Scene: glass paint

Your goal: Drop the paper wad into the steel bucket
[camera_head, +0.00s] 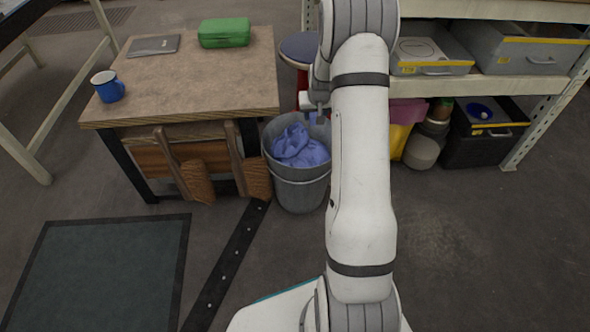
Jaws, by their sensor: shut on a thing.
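The steel bucket (298,190) stands on the floor at the right side of the wooden workbench. A crumpled blue cloth or bag lies inside it. My gripper (317,114) is over the back right part of the bucket's opening, partly hidden by my arm. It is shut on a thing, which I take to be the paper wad. The wad itself cannot be made out; my wrist and arm cover that spot.
The workbench (190,85) holds a blue mug (108,87), a closed laptop (154,45) and a green case (224,32). A stool (299,47) stands behind the bucket. A shelf rack (515,84) with bins is at right. The floor in front is mostly clear.

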